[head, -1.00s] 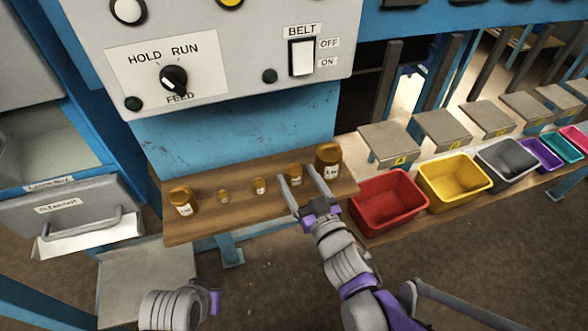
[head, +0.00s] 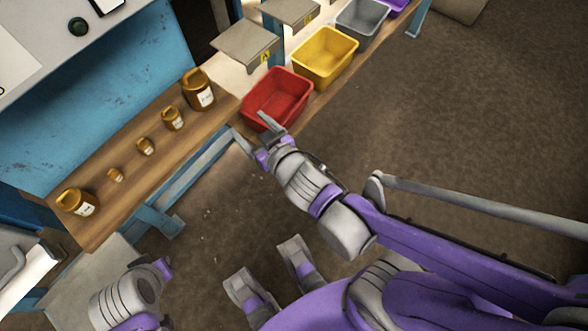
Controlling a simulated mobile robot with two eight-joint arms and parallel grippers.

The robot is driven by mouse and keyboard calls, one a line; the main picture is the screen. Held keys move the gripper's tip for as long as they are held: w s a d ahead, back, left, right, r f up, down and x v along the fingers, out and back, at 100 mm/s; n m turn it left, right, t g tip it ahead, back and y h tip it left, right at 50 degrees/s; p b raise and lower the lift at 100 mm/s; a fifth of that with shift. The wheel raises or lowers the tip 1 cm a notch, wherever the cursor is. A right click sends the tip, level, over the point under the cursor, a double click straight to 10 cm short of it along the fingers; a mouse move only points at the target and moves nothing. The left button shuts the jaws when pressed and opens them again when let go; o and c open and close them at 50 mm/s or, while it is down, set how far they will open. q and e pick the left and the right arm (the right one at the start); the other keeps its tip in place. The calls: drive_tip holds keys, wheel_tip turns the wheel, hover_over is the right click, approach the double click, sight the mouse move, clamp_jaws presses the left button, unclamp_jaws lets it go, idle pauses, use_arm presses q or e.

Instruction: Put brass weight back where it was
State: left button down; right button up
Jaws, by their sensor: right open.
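Several brass weights with pale labels stand upright in a row on the wooden shelf (head: 205,135) in the head view. The largest (head: 197,90) is at the right end, with a medium one (head: 172,118) beside it. My right gripper (head: 251,130) is open and empty. It appears near the shelf's right front edge and the red bin, apart from the weights. My left arm (head: 125,298) shows at the lower left; its fingers do not show.
A red bin (head: 302,94), a yellow bin (head: 352,45) and a grey bin (head: 380,12) stand right of the shelf. Grey metal plates on posts (head: 245,42) rise behind them. A blue brace (head: 150,218) is under the shelf. Brown floor at the right is open.

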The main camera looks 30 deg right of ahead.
drive_tip(key=s+d+f+g, duration=0.1)
drive_tip(key=s+f+g, duration=0.3)
drive_tip(key=s, duration=0.3)
drive_tip(key=s+d+f+m+g, duration=0.1)
drive_tip(key=s+d+f+g, duration=0.1)
drive_tip(key=s+g, duration=0.3)
drive_tip(key=shift+s+d+f+g+h, duration=0.3)
drive_tip(key=shift+s+f+h, duration=0.1)
drive_tip(key=shift+s+f, duration=0.55)
use_arm(q)
wheel_tip(320, 180, up, 16)
drive_tip(key=w+p, duration=0.1)
drive_tip(key=p, duration=1.3)
drive_tip(key=shift+w+t+p, duration=0.3)
drive_tip(key=shift+w+t, duration=0.05)
drive_tip(key=shift+t, duration=0.05)
use_arm(e)
wheel_tip(320, 180, up, 16)
drive_tip(key=w, duration=0.1)
drive_tip(key=shift+w+r+t, duration=0.15)
drive_tip(key=shift+w+t, duration=0.2)
drive_tip(key=shift+t, duration=0.05)
use_arm(q)
drive_tip(key=shift+r, duration=0.1)
